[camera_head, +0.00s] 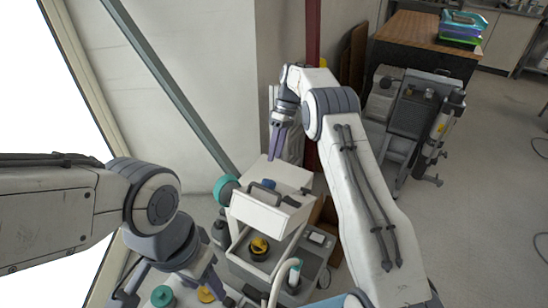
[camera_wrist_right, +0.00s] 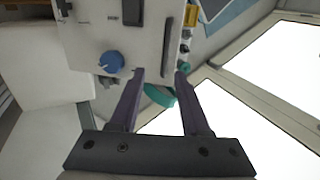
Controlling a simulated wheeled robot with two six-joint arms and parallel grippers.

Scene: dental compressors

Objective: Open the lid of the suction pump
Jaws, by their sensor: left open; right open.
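The suction pump is a white box-shaped unit (camera_head: 262,218) at the lower middle of the head view, with an open-looking lower section holding a yellow-and-black part (camera_head: 259,247). I cannot tell for certain which panel is its lid. My right gripper (camera_head: 275,155) is open, pointing down above the back of the unit, with nothing between its fingers. In the right wrist view the open gripper (camera_wrist_right: 158,73) is in front of a white panel (camera_wrist_right: 85,30) with a blue knob (camera_wrist_right: 110,62) and a teal round part (camera_wrist_right: 160,95). My left gripper (camera_head: 210,282) is low at the left, partly hidden by its wrist.
A teal round part (camera_head: 225,190) sticks out at the unit's left. A second grey machine (camera_head: 408,115) stands at the right, before a wooden-topped cabinet (camera_head: 420,32). A wall and slanted bar are close behind on the left. The floor at right is clear.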

